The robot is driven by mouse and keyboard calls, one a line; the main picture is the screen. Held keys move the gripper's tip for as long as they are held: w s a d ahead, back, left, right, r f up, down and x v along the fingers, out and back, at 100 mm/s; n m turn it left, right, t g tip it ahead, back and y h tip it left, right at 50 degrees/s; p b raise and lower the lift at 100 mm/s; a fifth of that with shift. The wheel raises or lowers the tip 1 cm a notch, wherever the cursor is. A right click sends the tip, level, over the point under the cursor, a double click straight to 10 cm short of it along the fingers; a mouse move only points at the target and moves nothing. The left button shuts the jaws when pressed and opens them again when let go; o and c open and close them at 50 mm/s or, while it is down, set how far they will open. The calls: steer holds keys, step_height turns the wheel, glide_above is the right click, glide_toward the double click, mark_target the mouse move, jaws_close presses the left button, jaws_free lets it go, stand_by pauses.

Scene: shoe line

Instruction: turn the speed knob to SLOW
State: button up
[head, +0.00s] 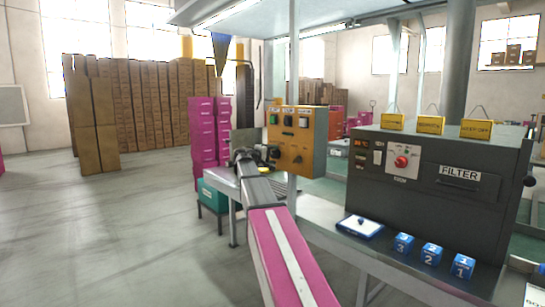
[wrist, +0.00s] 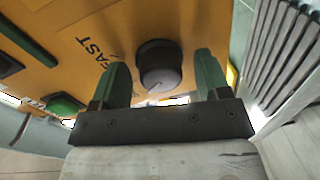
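The speed knob (wrist: 160,66), dark with a grey face, sits on the orange control panel (wrist: 105,25) in the wrist view. The word FAST is printed on the panel to its left. A thin light line shows on the knob's face, but its setting is unclear. No SLOW label is readable. My gripper (wrist: 163,72) has its two green fingers on either side of the knob, apart, with a visible gap at each side. The knob is hard to make out there.
A green button (wrist: 64,105) and a dark switch lie left of the knob in the wrist view. Right of the box is a dark filter machine (head: 440,180) with a red knob (head: 401,162). Blue numbered blocks (head: 432,254) stand on the bench. Open floor lies left.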

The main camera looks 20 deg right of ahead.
steer(key=v, duration=1)
steer(key=shift+a, duration=0.35)
steer(key=shift+s, duration=0.15)
steer(key=s+a+f+g+y, duration=0.1)
steer(key=s+f+y, duration=0.25)
steer(key=f, duration=0.65)
steer(key=s+a+f+g+y, duration=0.15)
steer(key=s+f, duration=0.35)
steer(key=f, duration=0.5)
steer(key=s+a+f+y, duration=0.2)
steer(key=s+f+y, duration=0.15)
steer(key=f, duration=0.75)
steer(key=s+a+f+m+g+y, duration=0.1)
steer(key=s+a+f+g+y, duration=0.1)
steer(key=s+f, duration=0.6)
steer(key=s+a+f+m+g+y, duration=0.1)
steer(key=s+a+f+y, duration=0.4)
steer(key=s+a+f, duration=0.2)
step_height(320, 180, down, 2)
steer(key=s, duration=0.3)
steer(key=shift+a+m+g, duration=0.2)
steer(key=shift+m+g, duration=0.1)
steer(key=shift+g, duration=0.05)
